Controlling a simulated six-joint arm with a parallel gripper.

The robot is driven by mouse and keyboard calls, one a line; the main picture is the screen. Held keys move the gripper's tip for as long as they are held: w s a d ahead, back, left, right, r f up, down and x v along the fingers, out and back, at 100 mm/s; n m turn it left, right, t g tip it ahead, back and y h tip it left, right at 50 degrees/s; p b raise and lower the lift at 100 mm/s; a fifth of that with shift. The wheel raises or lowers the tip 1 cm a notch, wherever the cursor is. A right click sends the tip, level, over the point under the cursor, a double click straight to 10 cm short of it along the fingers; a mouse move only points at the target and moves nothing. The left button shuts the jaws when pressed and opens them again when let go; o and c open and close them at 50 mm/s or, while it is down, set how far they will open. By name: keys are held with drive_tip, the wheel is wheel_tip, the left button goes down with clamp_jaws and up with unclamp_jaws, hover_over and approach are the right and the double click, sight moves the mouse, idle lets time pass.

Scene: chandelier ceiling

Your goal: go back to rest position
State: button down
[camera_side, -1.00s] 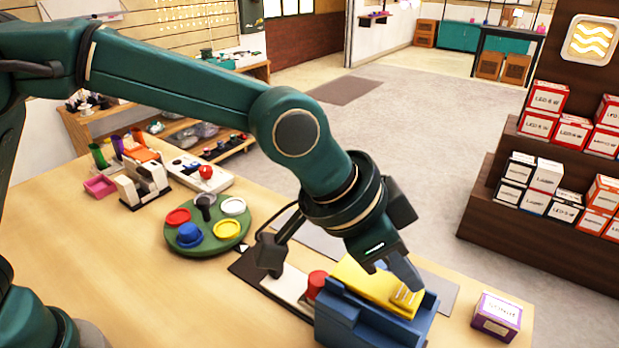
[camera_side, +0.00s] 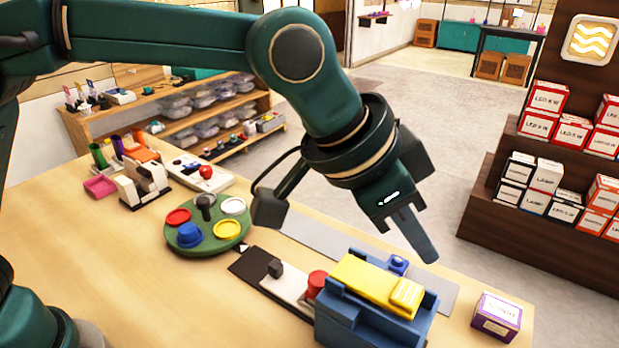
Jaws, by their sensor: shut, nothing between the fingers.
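My gripper (camera_side: 424,248) hangs in the air above and behind the blue fixture, apart from it, with its finger pointing down to the right. It is shut with nothing in it. The blue fixture (camera_side: 350,333) stands at the front of the table and bears a yellow block (camera_side: 372,281) on top. A small blue part (camera_side: 398,264) shows just behind the yellow block. A red cylinder (camera_side: 317,284) stands against the fixture's left side.
A green round tray (camera_side: 211,244) with several coloured pieces lies left of the fixture. A purple-and-white box (camera_side: 496,317) stands at the right table edge. A white device with a red knob (camera_side: 206,172) sits farther back. The wooden table (camera_side: 110,250) is clear at the front left.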

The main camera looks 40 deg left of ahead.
drive_tip(key=a+r+n+t+y, duration=0.15)
drive_tip(key=a+r, duration=0.25)
drive_tip(key=a, duration=0.4)
drive_tip(key=a+r+n+t, duration=0.2)
drive_tip(key=a+r+n, duration=0.15)
drive_tip(key=a, duration=0.45)
drive_tip(key=s+a+f+n+g+y, duration=0.2)
drive_tip(key=s+a+f+n+y, duration=0.1)
drive_tip(key=s+a+f, duration=0.7)
drive_tip(key=s+a+n, duration=0.1)
drive_tip(key=s, duration=0.3)
drive_tip(key=shift+s+a+f+g, duration=0.15)
drive_tip(key=shift+s+a+g, duration=0.15)
drive_tip(key=shift+s+g, duration=0.1)
